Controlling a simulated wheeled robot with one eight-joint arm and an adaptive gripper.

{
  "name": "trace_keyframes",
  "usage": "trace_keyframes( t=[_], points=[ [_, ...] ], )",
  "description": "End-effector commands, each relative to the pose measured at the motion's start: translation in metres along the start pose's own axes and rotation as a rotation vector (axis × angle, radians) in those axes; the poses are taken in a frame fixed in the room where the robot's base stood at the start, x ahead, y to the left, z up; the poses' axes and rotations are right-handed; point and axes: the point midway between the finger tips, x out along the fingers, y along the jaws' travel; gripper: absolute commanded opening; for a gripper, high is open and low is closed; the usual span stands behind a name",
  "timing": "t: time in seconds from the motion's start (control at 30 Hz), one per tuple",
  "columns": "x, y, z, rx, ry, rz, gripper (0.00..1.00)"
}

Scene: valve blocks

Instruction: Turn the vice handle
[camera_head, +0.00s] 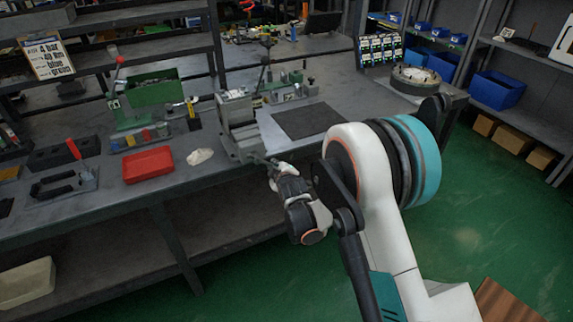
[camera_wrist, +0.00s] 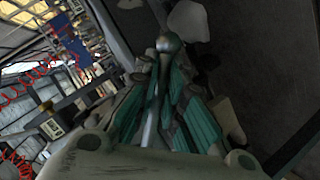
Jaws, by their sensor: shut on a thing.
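The grey vice (camera_head: 240,125) stands at the front edge of the workbench in the head view, left of my arm. My gripper (camera_head: 272,165) is at the vice's front, just off the bench edge, on its handle. In the wrist view the vice handle (camera_wrist: 164,45) shows as a metal bar with a round knob end. It runs between the teal-padded fingers of my gripper (camera_wrist: 165,100), which are shut on it. The handle is too small and covered to make out in the head view.
A red tray (camera_head: 148,164) and a white crumpled cloth (camera_head: 199,156) lie on the bench (camera_head: 215,180) left of the vice. A dark mat (camera_head: 308,120) lies to its right. Shelves with blue bins (camera_head: 497,90) stand at the right. Green floor is clear in front.

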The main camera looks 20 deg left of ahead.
Motion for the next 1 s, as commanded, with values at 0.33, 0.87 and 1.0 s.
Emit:
trace_keyframes(
  t=[0.33, 0.87, 1.0],
  points=[
    [0.004, -0.03, -0.006, 0.295, 0.063, -0.135, 0.0],
    [0.001, -0.061, -0.025, 0.635, 0.137, -0.292, 0.0],
    [0.001, -0.064, -0.028, 0.677, 0.147, -0.311, 0.0]
  ],
)
